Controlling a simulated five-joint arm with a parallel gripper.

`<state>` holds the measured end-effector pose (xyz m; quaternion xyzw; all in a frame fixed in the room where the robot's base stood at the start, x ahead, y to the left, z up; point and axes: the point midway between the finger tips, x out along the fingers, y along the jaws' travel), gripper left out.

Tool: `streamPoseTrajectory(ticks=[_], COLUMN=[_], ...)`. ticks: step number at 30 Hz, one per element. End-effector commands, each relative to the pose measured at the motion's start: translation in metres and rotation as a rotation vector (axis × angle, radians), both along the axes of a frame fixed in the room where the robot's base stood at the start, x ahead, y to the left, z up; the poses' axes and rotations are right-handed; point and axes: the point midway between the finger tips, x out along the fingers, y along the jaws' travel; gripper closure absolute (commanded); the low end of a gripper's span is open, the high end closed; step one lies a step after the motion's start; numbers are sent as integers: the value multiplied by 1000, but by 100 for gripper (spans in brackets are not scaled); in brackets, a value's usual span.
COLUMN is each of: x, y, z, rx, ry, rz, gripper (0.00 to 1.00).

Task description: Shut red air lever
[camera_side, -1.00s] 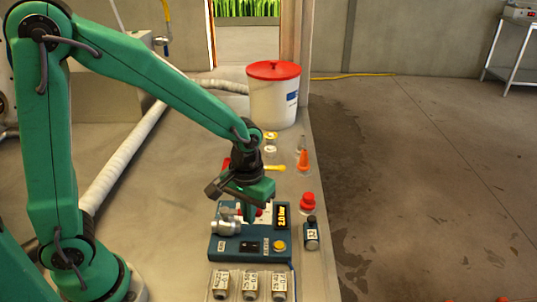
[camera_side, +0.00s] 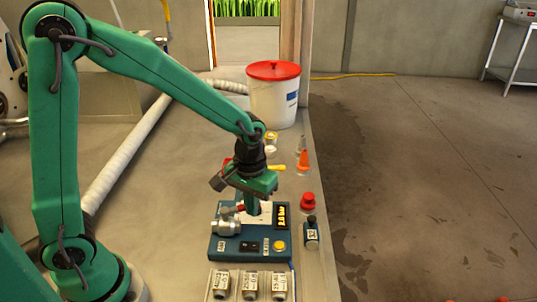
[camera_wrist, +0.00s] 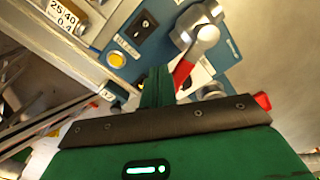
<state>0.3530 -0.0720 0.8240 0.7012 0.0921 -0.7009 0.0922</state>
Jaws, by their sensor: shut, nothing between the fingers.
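The red air lever (camera_side: 239,208) shows as a small red piece just left of my fingers in the side view. In the wrist view the red lever (camera_wrist: 183,72) slants down from a silver valve (camera_wrist: 200,30). The silver valve (camera_side: 227,228) sits on the left of a blue control box (camera_side: 250,247). My gripper (camera_side: 252,211) is shut and empty, pointing down over the back of the box. In the wrist view my fingertips (camera_wrist: 157,82) are just left of the lever; whether they touch it I cannot tell. My gripper hides part of the lever's surroundings.
Labelled cylinders (camera_side: 250,284) stand in front. A white bucket (camera_side: 274,95) stands behind.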

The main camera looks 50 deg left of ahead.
Motion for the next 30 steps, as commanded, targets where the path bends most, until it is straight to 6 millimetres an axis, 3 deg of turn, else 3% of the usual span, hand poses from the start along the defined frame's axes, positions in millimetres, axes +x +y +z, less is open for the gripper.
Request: streamPoseTrajectory(ticks=[18,30], x=[13,14], y=[18,20], z=[0,0], rx=[0,0], ry=[-1,-1], rz=[2,1], gripper=[100,100])
